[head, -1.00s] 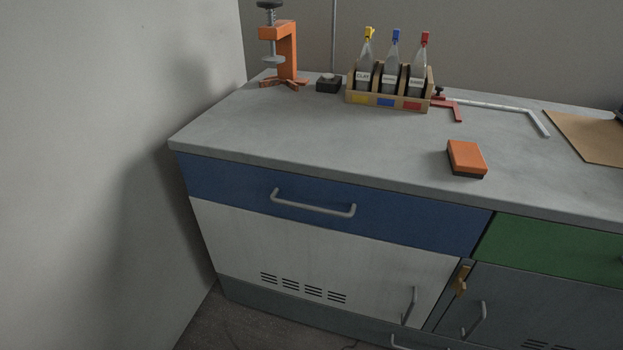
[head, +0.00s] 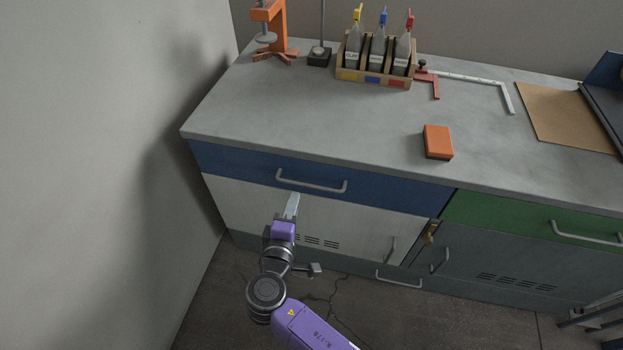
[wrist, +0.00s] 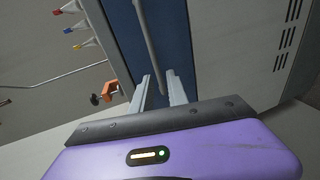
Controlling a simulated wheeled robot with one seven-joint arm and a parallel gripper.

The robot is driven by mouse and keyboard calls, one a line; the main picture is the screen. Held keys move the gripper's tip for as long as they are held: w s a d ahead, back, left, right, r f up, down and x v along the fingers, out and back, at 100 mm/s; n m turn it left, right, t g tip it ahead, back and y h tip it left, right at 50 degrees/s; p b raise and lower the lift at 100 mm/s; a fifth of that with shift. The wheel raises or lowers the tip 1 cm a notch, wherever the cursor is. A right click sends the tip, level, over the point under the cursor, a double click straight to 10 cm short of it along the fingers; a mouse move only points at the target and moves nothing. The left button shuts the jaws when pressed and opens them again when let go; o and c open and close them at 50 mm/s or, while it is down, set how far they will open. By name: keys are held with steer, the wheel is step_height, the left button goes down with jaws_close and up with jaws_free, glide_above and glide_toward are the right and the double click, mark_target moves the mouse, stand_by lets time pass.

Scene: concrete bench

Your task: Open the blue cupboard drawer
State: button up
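The blue drawer (head: 385,190) is closed, flush under the worktop at the left of the bench. It has a grey bar handle (head: 312,187). My gripper (head: 292,205) is in front of the cupboard, just below the handle's left end in the head view. In the wrist view the two fingers of my gripper (wrist: 158,84) are apart, with nothing held. The handle (wrist: 148,45) runs lengthwise ahead of them, one end lined up with the gap. The blue drawer front (wrist: 120,35) lies behind it. I cannot tell whether the fingers touch the handle.
A wall (head: 100,150) stands close on the left. On the worktop (head: 300,110) are an orange clamp (head: 277,30), a bottle rack (head: 375,72) and an orange block (head: 438,142). A white door (head: 350,218) is below the drawer; a green drawer (head: 500,215) is to the right.

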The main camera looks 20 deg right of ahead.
mark_target(308, 187)
steer(key=shift+h, duration=0.5)
steer(key=w+d, duration=0.2)
steer(key=d, duration=0.1)
steer(key=w+d+f, duration=0.1)
steer(key=w+d, duration=0.2)
steer(key=shift+w+d+f, duration=0.1)
jaws_close()
stand_by(1.1)
